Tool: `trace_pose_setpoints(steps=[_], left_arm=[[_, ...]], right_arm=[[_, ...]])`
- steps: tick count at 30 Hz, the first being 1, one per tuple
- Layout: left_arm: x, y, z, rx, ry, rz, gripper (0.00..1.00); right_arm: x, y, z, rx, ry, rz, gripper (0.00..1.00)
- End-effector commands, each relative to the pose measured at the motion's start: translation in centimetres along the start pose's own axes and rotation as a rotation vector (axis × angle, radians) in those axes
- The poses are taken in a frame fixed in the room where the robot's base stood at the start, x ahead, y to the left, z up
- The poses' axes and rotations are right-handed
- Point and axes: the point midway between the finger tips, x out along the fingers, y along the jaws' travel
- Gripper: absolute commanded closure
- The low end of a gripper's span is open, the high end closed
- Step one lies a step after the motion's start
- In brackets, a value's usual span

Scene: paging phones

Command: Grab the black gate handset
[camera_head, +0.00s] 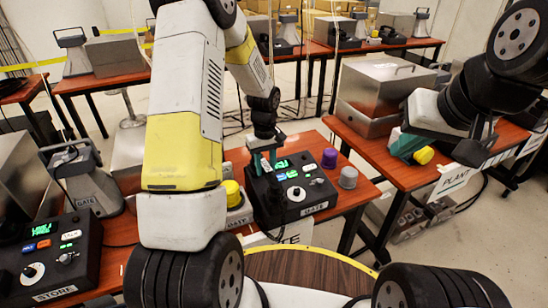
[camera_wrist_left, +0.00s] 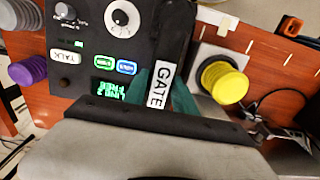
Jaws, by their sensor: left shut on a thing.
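The black gate handset (camera_wrist_left: 178,35) is a dark bar with a white GATE label, lying along the edge of a black desk phone. In the left wrist view, the green fingers of my left gripper (camera_wrist_left: 162,92) stand on both sides of its labelled end, shut on it. In the head view my left gripper (camera_head: 265,160) reaches down to the left side of the black phone (camera_head: 300,190), largely hiding the handset. The handset appears to be still at the phone; any gap beneath it is hidden. My right gripper (camera_head: 408,146) is over the right table; its finger opening is unclear.
A yellow button (camera_head: 231,193) stands left of the phone. A purple knob (camera_head: 329,158) and grey knob (camera_head: 348,177) stand right of it. A STORE phone (camera_head: 45,255) is at lower left. A metal box (camera_head: 385,90) sits on the right table. Another yellow knob (camera_head: 424,155) is beside my right gripper.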

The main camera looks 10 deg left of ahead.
Motion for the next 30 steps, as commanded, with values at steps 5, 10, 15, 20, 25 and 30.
trace_pose_setpoints(steps=[5,10,15,20,25,30], left_arm=[[-0.5,0.0,0.0,0.000,0.001,0.001,1.00],[-2.0,0.1,-0.1,-0.001,0.003,0.002,1.00],[-3.8,-0.6,1.0,0.000,0.000,-0.001,1.00],[-4.1,-2.4,4.2,0.001,0.000,0.000,1.00],[-4.5,-4.8,8.2,0.002,0.000,0.000,1.00],[-4.8,-6.7,11.4,0.002,0.000,0.000,1.00]], right_arm=[[0.0,0.0,0.0,0.000,0.000,0.000,1.00],[0.0,0.0,0.0,0.000,0.000,0.000,1.00],[0.0,0.0,0.0,0.000,0.000,0.000,1.00],[0.0,0.0,0.0,0.000,0.000,0.000,1.00],[0.0,0.0,0.0,0.000,0.000,0.000,1.00],[0.0,0.0,0.0,0.000,0.000,0.000,1.00]])
